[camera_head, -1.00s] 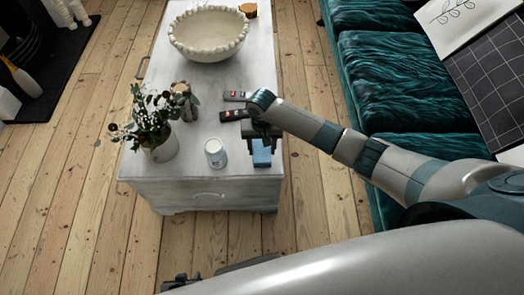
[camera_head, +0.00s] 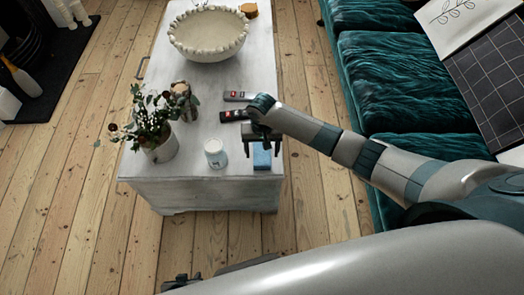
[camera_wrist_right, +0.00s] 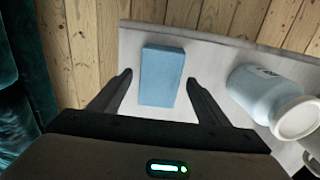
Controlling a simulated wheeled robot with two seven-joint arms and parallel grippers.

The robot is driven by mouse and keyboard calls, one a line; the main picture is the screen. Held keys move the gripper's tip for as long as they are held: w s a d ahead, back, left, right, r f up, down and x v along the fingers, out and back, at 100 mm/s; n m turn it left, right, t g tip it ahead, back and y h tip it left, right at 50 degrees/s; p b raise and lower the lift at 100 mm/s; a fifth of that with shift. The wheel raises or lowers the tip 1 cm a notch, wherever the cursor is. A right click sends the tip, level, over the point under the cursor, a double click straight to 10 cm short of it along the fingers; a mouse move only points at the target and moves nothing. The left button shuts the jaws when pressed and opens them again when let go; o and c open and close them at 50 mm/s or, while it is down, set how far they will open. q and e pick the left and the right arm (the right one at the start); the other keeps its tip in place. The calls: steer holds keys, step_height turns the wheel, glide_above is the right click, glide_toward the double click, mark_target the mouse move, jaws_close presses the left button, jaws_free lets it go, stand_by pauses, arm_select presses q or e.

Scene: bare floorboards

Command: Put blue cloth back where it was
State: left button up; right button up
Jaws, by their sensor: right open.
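The blue cloth (camera_head: 262,158) looks like a small folded block lying on the near right corner of the white table. My right gripper (camera_head: 262,150) is open just above it. In the right wrist view the blue cloth (camera_wrist_right: 161,75) lies between and beyond the two spread fingertips (camera_wrist_right: 158,77), with a visible gap on each side. The fingers do not appear to touch it. My left gripper (camera_head: 180,284) shows at the bottom edge of the head view, away from the table; its jaws are too dark and cut off to read.
The white table (camera_head: 230,185) also holds a white candle-like jar (camera_head: 215,153), a potted plant (camera_head: 160,145), a wooden figure (camera_head: 184,98), two remotes (camera_head: 233,115) and a large cream bowl (camera_head: 208,40). A teal sofa (camera_head: 395,80) stands at the right. Floorboards are bare in front.

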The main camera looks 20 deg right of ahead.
mark_target(261, 156)
step_height(261, 156, up, 12)
steer(key=shift+f+p, duration=0.25)
steer(key=shift+p, duration=0.2)
stand_by(0.4)
steer(key=s+a+f+n+t+y, duration=0.1)
steer(key=s+a+f+n, duration=0.1)
steer(key=s, duration=0.5)
steer(key=s+a+f+n+t+y, duration=0.1)
steer(key=s+a+f, duration=0.15)
steer(key=s, duration=0.45)
steer(key=s+d+n+t+h, duration=0.1)
steer(key=s+d, duration=0.3)
steer(key=s, duration=0.3)
steer(key=s+d+n, duration=0.1)
steer(key=s+d, duration=0.3)
steer(key=s, duration=0.2)
step_height(261, 156, down, 30)
steer(key=s+t, duration=0.1)
steer(key=s, duration=0.1)
steer(key=shift+s+r+t, duration=0.2)
steer(key=shift+s+t, duration=0.15)
steer(key=shift+t, duration=0.05)
